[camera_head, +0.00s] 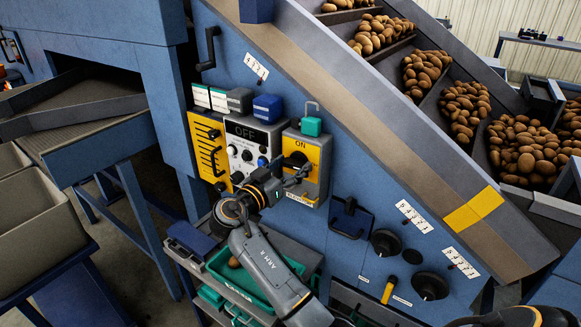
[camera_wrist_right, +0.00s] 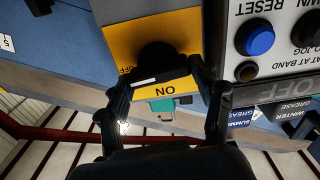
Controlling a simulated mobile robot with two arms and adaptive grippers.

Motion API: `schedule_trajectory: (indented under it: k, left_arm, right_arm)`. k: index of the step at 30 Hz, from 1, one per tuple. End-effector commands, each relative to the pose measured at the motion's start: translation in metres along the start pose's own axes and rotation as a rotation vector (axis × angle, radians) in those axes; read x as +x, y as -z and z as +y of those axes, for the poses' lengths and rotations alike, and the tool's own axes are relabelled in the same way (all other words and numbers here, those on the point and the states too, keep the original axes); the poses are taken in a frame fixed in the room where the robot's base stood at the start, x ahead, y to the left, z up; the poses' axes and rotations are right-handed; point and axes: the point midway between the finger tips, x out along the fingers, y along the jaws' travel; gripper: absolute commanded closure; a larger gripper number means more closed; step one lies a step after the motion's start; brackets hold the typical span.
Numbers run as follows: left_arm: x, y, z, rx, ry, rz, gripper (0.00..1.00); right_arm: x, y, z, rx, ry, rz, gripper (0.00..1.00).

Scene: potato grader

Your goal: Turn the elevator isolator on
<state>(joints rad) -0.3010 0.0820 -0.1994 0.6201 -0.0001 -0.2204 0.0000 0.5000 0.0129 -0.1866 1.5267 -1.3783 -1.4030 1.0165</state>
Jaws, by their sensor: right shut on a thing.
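The elevator isolator is a yellow-faced box (camera_head: 318,158) on the blue machine panel, with "ON" at its top and a partly hidden "ELEV..." label below. In the right wrist view its yellow face (camera_wrist_right: 188,42) appears upside down, with "ON" at the bottom and "OFF" at the left. Its black rotary knob (camera_wrist_right: 158,56) has a white mark on the handle. My right gripper (camera_head: 297,174) is at the knob. In the wrist view its fingers (camera_wrist_right: 166,82) are shut on the knob handle, one on each side. My left gripper is not in view.
A teal padlock (camera_head: 311,126) hangs at the isolator's top. Left of it are a control panel (camera_head: 247,131) reading "OFF" and a yellow tool board (camera_head: 200,130). Below stands a cart with a green tray (camera_head: 222,265). Potatoes (camera_head: 465,105) lie on the elevator at right.

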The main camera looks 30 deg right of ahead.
Motion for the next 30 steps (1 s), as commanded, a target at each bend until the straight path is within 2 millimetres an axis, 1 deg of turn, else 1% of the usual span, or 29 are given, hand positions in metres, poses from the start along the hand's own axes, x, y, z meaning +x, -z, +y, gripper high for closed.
schedule_trajectory:
  k: [7, 14, 23, 30]
  left_arm:
    - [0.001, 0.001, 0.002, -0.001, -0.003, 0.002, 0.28]
    - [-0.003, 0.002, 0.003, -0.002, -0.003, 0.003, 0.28]
    - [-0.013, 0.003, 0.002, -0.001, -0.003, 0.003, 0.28]
    - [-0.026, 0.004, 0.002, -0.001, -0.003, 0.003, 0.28]
  right_arm:
    - [0.001, 0.001, -0.001, -0.195, 0.000, 0.002, 0.66]
    - [0.001, 0.002, -0.002, -0.415, 0.000, 0.002, 0.66]
    - [0.001, 0.003, -0.003, -0.700, 0.000, 0.003, 0.66]
    - [0.001, 0.003, -0.003, -0.928, -0.001, 0.003, 0.66]
